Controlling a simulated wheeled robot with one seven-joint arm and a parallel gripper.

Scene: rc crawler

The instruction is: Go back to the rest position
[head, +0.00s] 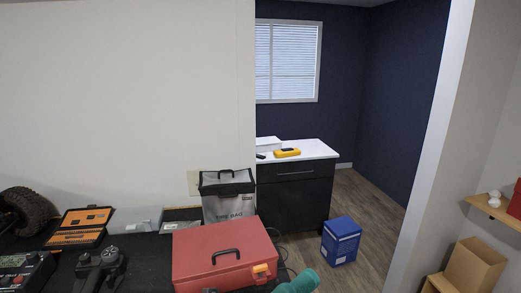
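I cannot make out my gripper in the head view. A teal rounded shape (302,281) shows at the bottom edge, beside the red case; I cannot tell what it is. A red case (222,252) with a black handle and an orange latch lies shut on the black worktop.
The worktop also holds an orange tool case (78,229), a grey bag (228,199), a dark tyre (22,210), a charger-like box (25,270) and a black device (99,268). A blue box (340,241) stands on the floor, cardboard boxes (473,266) at right. Floor between is clear.

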